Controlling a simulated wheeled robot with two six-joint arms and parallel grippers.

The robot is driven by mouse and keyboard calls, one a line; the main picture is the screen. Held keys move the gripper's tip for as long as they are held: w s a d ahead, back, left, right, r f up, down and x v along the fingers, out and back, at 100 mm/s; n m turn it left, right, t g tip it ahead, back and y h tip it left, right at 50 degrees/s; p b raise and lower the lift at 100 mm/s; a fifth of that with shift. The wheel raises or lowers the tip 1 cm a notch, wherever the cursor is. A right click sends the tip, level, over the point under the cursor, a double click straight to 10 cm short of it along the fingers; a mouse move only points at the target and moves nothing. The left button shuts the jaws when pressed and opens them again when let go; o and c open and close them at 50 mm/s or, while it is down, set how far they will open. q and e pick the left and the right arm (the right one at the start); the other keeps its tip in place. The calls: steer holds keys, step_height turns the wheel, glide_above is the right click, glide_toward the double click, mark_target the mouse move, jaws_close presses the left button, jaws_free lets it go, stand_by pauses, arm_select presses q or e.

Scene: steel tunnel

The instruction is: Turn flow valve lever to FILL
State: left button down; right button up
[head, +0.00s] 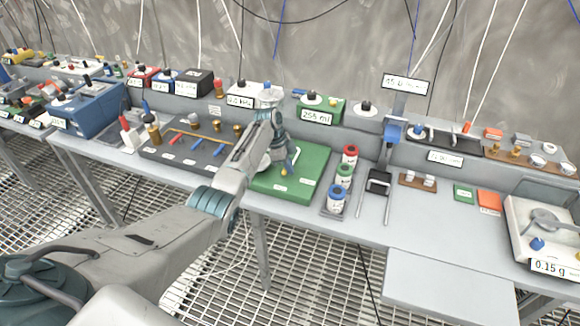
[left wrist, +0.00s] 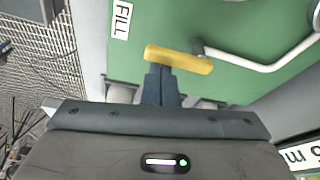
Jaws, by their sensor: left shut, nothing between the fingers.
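The flow valve lever (left wrist: 178,60) has a yellow handle and lies across the tips of my left gripper in the left wrist view. A white label reading FILL (left wrist: 121,18) is to its upper left on the green panel (left wrist: 150,35). In the head view, my left gripper (head: 288,165) is over the left part of the green board (head: 312,178), with a bit of yellow at its tip. My left gripper's fingers (left wrist: 161,74) are shut with nothing between them, right at the handle; I cannot tell whether they touch it. My right gripper is not in view.
A white tube (left wrist: 255,62) runs beside the lever. Red, green and blue-lidded jars (head: 344,174) stand right of the board. A dark board with coloured levers (head: 185,150) is to its left. A scale (head: 545,222) stands far right.

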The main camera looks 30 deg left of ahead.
arm_select(q)
steer(key=shift+d, duration=0.1)
steer(key=shift+d, duration=0.3)
steer(key=d, duration=0.1)
steer(key=d+p, duration=0.1)
steer(key=d, duration=0.1)
steer(key=shift+w+r, duration=0.15)
steer(key=shift+w, duration=0.05)
steer(key=w+b+v, duration=0.1)
steer(key=b+v, duration=0.2)
steer(key=v, duration=0.6)
steer(key=shift+s+a+r, duration=0.15)
steer(key=shift+s+r, duration=0.05)
steer(key=shift+r, duration=0.15)
steer(key=shift+f, duration=0.1)
